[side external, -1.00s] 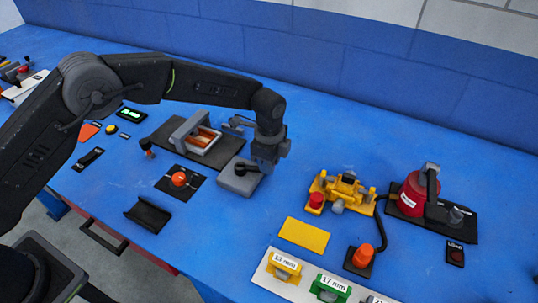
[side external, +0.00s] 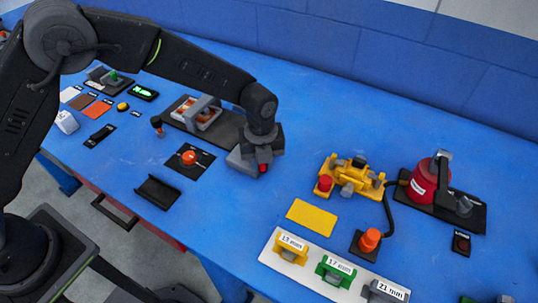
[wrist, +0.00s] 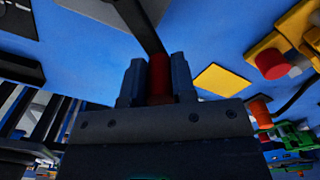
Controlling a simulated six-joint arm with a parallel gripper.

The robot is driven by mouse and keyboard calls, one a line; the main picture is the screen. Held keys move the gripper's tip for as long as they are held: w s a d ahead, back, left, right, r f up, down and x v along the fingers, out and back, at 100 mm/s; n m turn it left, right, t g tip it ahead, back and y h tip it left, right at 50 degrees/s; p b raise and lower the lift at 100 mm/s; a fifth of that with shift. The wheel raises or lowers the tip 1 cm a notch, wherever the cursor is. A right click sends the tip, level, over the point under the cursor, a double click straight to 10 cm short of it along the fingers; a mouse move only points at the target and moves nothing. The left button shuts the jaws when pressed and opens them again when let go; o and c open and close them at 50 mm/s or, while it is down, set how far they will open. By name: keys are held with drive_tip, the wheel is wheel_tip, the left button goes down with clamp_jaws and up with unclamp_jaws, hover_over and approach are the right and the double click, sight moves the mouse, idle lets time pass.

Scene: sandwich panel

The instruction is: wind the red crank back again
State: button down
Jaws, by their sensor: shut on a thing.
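The crank has a red cylindrical handle (wrist: 158,76) on a dark arm (wrist: 137,22) in the wrist view. My gripper (wrist: 158,88) is shut on the red handle, with one grey finger on each side of it. In the side view my gripper (side external: 259,162) is low over the grey crank box, and a bit of the red handle (side external: 264,168) shows below the jaws. Most of the box and the crank arm are hidden behind my gripper there. The dark plate (side external: 228,131) beside it carries a grey frame and an orange-filled tray (side external: 196,116).
An orange button (side external: 189,157) and a black cradle (side external: 157,192) stand left of the crank. A yellow machine (side external: 352,177), a yellow pad (side external: 312,215) and a red canister (side external: 424,182) stand to the right. Blue table is clear between crank and yellow machine.

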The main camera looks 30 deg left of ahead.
drive_tip(key=m, duration=0.1)
drive_tip(key=s+a+m, duration=0.1)
drive_tip(key=shift+s+a+m, duration=0.2)
drive_tip(key=shift+s+m, duration=0.05)
drive_tip(key=shift+m, duration=0.15)
drive_tip(key=m, duration=0.1)
drive_tip(key=s+a+m, duration=0.1)
drive_tip(key=shift+a+m, duration=0.25)
drive_tip(key=shift+m, duration=0.05)
drive_tip(key=shift+s+a+m, duration=0.15)
drive_tip(key=shift+a+m, duration=0.45)
drive_tip(key=shift+m, duration=0.35)
drive_tip(key=shift+s+a+m, duration=0.15)
drive_tip(key=shift+a+m, duration=0.4)
drive_tip(key=shift+m, duration=0.4)
drive_tip(key=c, duration=0.9)
unclamp_jaws()
drive_tip(key=shift+c, duration=0.2)
wheel_tip(320, 180, up, 14)
